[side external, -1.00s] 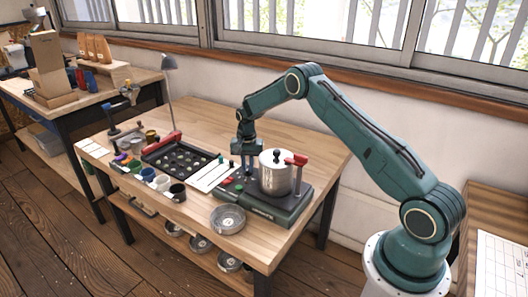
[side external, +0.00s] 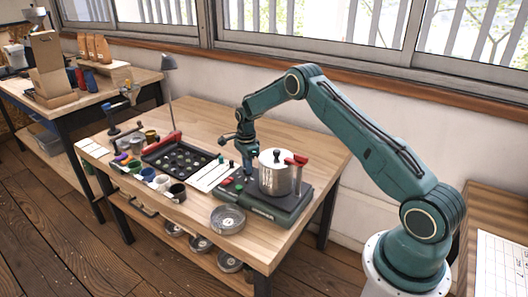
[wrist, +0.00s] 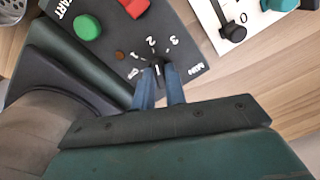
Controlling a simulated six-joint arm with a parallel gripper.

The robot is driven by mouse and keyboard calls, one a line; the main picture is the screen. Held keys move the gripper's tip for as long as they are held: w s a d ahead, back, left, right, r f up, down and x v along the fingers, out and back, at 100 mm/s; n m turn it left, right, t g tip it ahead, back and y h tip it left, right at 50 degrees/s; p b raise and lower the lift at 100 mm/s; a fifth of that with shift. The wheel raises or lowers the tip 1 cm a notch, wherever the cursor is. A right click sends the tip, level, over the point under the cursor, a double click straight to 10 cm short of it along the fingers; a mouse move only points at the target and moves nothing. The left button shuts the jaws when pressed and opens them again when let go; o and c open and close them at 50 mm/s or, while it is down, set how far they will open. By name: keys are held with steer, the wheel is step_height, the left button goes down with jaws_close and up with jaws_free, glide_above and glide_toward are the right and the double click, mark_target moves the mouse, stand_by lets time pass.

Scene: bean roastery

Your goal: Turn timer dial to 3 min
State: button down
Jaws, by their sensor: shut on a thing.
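The timer dial (wrist: 158,70) is a small dark knob on the dark control panel (wrist: 183,57). White marks 0, 1, 2, 3 and MIN curve around its far side. My gripper (wrist: 161,71) is shut on the dial, with one blue finger on each side. A small white mark shows between the fingertips, but I cannot tell exactly which number it points to. In the side external view my gripper (side external: 248,174) points down at the panel of the roaster base (side external: 268,207), left of the metal pot; the dial is hidden there.
A green START button (wrist: 87,27) and a red control (wrist: 134,7) are on the same panel. The metal pot (side external: 274,176) with a red handle stands close on the right. A white sheet (side external: 208,177) and a black tray (side external: 160,157) lie to the left.

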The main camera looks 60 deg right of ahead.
steer(key=m, duration=0.6)
steer(key=shift+d+m, duration=0.1)
steer(key=shift+m, duration=0.3)
steer(key=c, duration=1.4)
jaws_free()
steer(key=shift+c, duration=0.2)
steer(key=shift+r, duration=0.15)
step_height(320, 180, up, 14)
steer(key=shift+f, duration=0.2)
steer(key=shift+r, duration=0.1)
